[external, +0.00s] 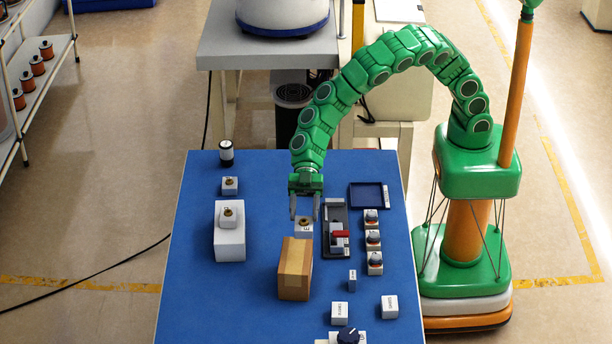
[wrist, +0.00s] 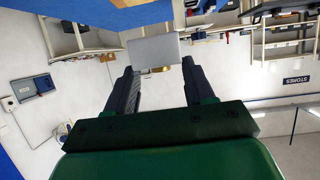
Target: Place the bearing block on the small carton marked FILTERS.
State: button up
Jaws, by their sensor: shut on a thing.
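My gripper (external: 304,216) points down over the blue table. It is shut on a white block with a brass ring on top, the bearing block (external: 304,228). The block looks upright, behind the brown carton; its height above the table is hard to tell. In the wrist view, the bearing block (wrist: 155,50) is a pale slab between the fingertips of my gripper (wrist: 158,76).
A brown taped carton (external: 295,270) stands just in front of my gripper. A white box (external: 230,245) with a similar brass-topped block stands left. The table's front left is clear.

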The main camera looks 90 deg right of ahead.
aim_at(296, 226)
jog(key=shift+w+a+f, duration=0.35)
jog(key=shift+w+f, duration=0.05)
jog(key=shift+f, duration=0.2)
jog(key=shift+w+a+f, duration=0.35)
jog(key=shift+f, duration=0.25)
jog(key=shift+w+a+f, duration=0.35)
jog(key=shift+w+f, duration=0.05)
jog(key=shift+f, duration=1.8)
jog(key=shift+f, duration=0.1)
jog(key=o, duration=1.2)
jog(key=shift+d+r, duration=0.15)
jog(key=shift+r, duration=0.05)
jog(key=v, duration=1.1)
jog(key=shift+d+r, duration=0.1)
jog(key=shift+d, duration=0.2)
jog(key=shift+w, duration=0.1)
